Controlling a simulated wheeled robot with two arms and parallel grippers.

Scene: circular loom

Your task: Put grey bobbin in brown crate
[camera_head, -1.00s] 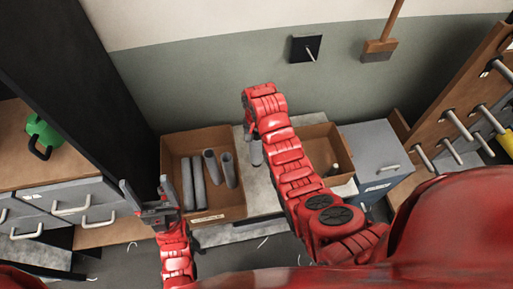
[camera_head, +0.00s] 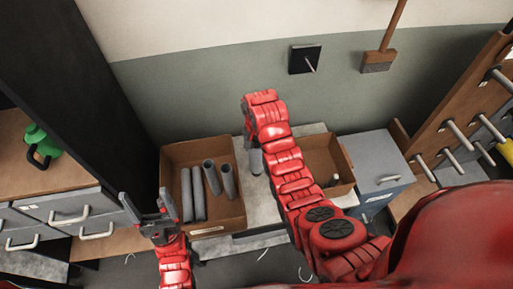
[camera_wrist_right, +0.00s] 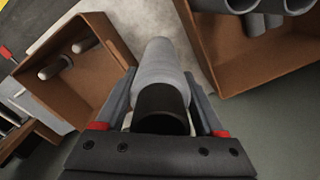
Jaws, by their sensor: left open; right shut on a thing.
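My right gripper (camera_wrist_right: 160,88) is shut on a grey bobbin (camera_wrist_right: 160,62), a tube with a dark end towards the wrist camera. In the head view the bobbin (camera_head: 256,163) hangs below the right arm's end, over the light bench between two brown crates; the arm hides the fingers. The larger brown crate (camera_head: 236,192) is left of it and holds several grey bobbins (camera_head: 199,192). It also shows at the top right of the wrist view (camera_wrist_right: 225,75). The smaller brown crate (camera_head: 345,165) is on the right. My left gripper (camera_head: 146,202) is open and empty, left of the larger crate.
The smaller crate in the wrist view (camera_wrist_right: 97,95) holds a few pale cylinders. A grey drawer box (camera_head: 378,160) stands right of it. A pegged rack (camera_head: 465,110) is at the far right. The bench between the crates is bare.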

